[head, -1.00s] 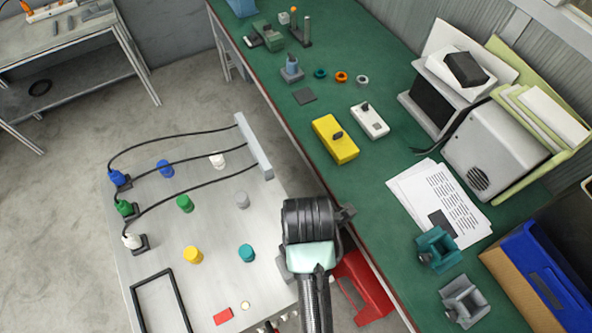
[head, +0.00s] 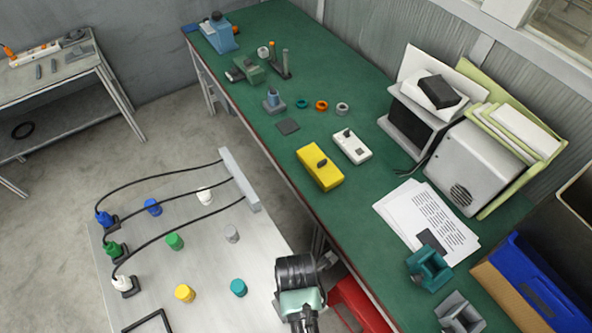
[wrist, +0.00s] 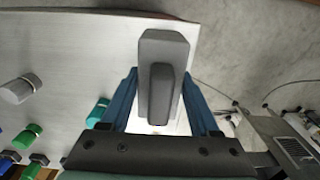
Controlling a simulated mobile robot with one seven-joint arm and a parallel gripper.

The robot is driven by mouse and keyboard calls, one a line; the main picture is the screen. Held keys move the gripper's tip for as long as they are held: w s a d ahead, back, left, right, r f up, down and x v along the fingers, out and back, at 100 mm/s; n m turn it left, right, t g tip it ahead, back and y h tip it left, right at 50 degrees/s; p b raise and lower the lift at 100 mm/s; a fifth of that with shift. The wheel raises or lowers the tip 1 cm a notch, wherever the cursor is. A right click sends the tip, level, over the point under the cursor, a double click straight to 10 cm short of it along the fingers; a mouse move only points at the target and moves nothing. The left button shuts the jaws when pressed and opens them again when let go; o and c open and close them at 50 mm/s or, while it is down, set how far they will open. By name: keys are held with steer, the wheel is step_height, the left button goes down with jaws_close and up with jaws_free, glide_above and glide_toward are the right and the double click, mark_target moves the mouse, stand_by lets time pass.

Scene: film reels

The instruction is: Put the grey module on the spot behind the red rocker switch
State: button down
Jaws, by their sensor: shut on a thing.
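The grey module (wrist: 163,50) is a dark grey block with a raised bar on top. In the wrist view it sits between the blue fingers of my gripper (wrist: 160,105), which is shut on it. Below it is the pale metal panel (wrist: 80,38). In the head view my black wrist (head: 298,275) is over the panel's right edge and hides the fingers and the module. No red rocker switch can be made out in the present views, and the spot behind it cannot be made out either.
The panel carries a yellow knob (head: 185,293), a teal knob (head: 238,287), a grey knob (head: 231,234) and cabled plugs, including a green one (head: 115,249). A green bench (head: 375,170) with a yellow box (head: 320,168) runs along the right. A red object (head: 362,302) stands beneath it.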

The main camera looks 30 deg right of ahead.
steer(key=shift+c, duration=0.6)
jaws_free()
steer(key=shift+f, duration=0.1)
